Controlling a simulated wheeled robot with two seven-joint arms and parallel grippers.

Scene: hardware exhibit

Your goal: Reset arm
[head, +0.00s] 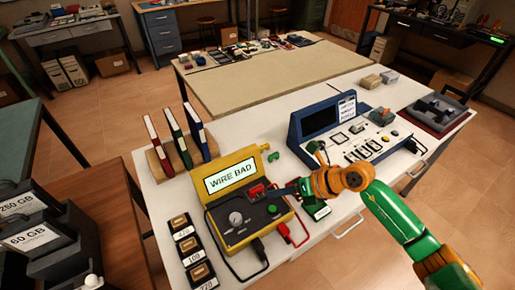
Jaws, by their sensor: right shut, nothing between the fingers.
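My right arm, green and orange, comes in from the right edge over the white table (352,232). My right gripper (284,190) points left, beside the red part (257,191) on the yellow tester box (229,222). It is shut and empty. I cannot tell whether it touches the box. The box's open lid has a screen reading "WIRE BAD" (231,176). My left gripper is not in view.
A blue console (296,141) stands behind my right gripper. Red, green and blue binders (178,138) stand at the left. A red cable (294,236) hangs near the front edge.

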